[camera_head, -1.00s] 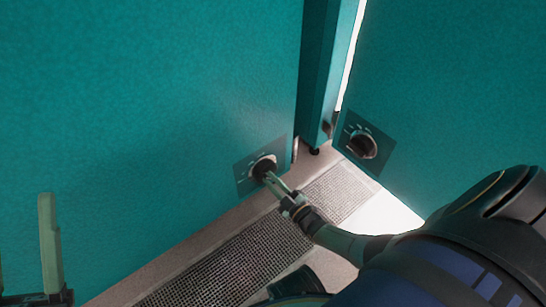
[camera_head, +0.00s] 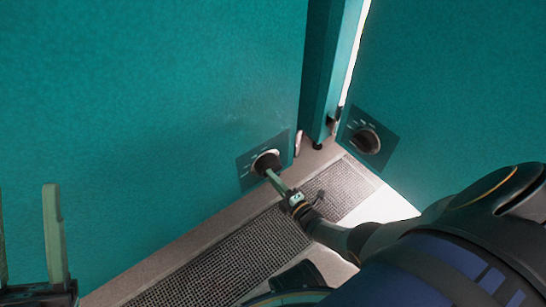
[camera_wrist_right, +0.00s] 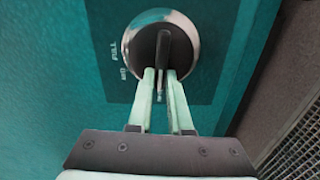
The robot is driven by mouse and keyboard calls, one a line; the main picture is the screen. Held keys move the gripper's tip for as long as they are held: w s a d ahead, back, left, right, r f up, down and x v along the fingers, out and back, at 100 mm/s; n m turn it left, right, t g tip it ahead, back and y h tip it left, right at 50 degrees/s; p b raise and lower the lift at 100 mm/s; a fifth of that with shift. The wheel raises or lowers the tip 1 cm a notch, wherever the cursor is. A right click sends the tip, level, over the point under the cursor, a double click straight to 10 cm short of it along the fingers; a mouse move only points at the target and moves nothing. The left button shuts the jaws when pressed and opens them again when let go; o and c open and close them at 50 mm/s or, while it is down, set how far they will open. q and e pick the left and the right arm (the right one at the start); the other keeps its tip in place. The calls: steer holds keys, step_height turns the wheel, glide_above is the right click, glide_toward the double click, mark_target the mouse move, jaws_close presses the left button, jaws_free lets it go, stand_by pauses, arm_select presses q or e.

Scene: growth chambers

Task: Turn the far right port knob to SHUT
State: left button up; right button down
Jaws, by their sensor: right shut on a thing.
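A dark round knob with a shiny rim (camera_head: 266,160) sits on a dark plate low on the left teal wall in the head view. My right gripper (camera_head: 270,174) reaches it from below and is shut on its bar. In the right wrist view, the knob's raised bar (camera_wrist_right: 164,52) points up the picture, and its lower end is between the pale green fingertips (camera_wrist_right: 161,75). The labels FULL and MID show left of it; no SHUT label is readable. My left gripper (camera_head: 27,190) is open and empty at the lower left.
A second similar knob (camera_head: 366,141) is on the right teal wall, apart from my gripper. A dark teal post (camera_head: 325,75) stands between the walls. A floor grating (camera_head: 225,262) runs below the left wall.

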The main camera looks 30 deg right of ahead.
steer(key=shift+f+n, duration=0.1)
steer(key=shift+n, duration=0.4)
steer(key=c, duration=0.8)
jaws_free()
steer(key=shift+c, duration=0.2)
